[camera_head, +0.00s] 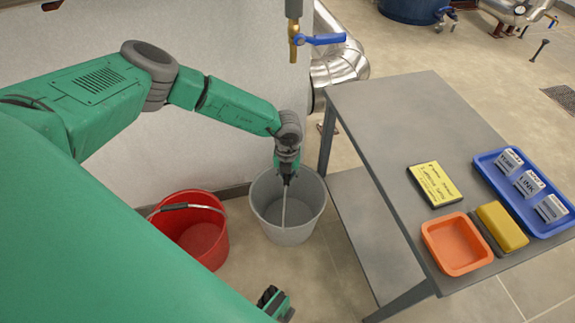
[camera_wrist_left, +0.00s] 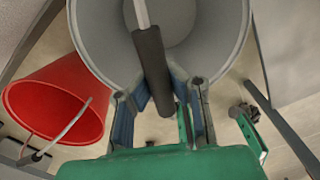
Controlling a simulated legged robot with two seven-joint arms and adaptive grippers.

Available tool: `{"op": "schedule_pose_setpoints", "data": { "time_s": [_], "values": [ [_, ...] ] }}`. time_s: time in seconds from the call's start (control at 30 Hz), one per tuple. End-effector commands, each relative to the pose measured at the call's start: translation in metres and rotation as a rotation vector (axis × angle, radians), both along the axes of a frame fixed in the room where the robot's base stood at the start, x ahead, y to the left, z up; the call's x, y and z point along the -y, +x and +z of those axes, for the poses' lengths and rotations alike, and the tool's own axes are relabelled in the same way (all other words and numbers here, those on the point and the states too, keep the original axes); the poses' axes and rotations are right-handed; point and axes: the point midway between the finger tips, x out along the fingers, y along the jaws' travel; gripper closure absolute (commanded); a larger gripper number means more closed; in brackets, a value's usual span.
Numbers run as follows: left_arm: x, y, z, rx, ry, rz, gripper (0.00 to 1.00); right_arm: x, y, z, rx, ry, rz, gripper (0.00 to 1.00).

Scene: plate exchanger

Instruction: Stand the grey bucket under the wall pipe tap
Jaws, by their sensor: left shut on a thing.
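The grey bucket (camera_head: 268,222) hangs or stands upright by the wall, close to the floor; I cannot tell if its base touches. My left gripper (camera_head: 287,180) is shut on the dark grip of the bucket's handle (camera_wrist_left: 153,70), and the bucket's wall shows in the left wrist view (camera_wrist_left: 90,40). The wall pipe tap (camera_head: 294,42), brass with a blue lever, is at the top middle, higher in the picture and nearly in line with the bucket. My right gripper (camera_head: 275,302) shows only in part at the bottom edge; its opening is unclear.
A red bucket (camera_head: 205,245) stands left of the grey one, also in the left wrist view (camera_wrist_left: 60,100). A grey table (camera_head: 390,115) stands on the right with a yellow notebook (camera_head: 434,184), orange tray (camera_head: 430,238), yellow sponge (camera_head: 502,226) and blue tray (camera_head: 487,165).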

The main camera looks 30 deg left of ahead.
Motion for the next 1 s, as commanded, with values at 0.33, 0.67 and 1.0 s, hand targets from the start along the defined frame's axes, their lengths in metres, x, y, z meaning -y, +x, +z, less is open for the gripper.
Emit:
{"op": "schedule_pose_setpoints", "data": {
  "time_s": [0.33,0.67,1.0],
  "values": [
    [0.000,0.000,-0.011,0.000,0.002,0.000,1.00,0.000,0.000,-0.006,0.000,0.000,0.000,0.60],
    [0.000,-0.001,-0.015,-0.002,0.001,0.000,0.71,0.000,0.000,-0.007,0.000,0.000,0.000,0.60],
    [0.000,0.000,0.007,0.000,0.001,-0.001,0.71,0.000,0.000,0.005,0.000,0.000,0.000,0.60]
  ]
}}
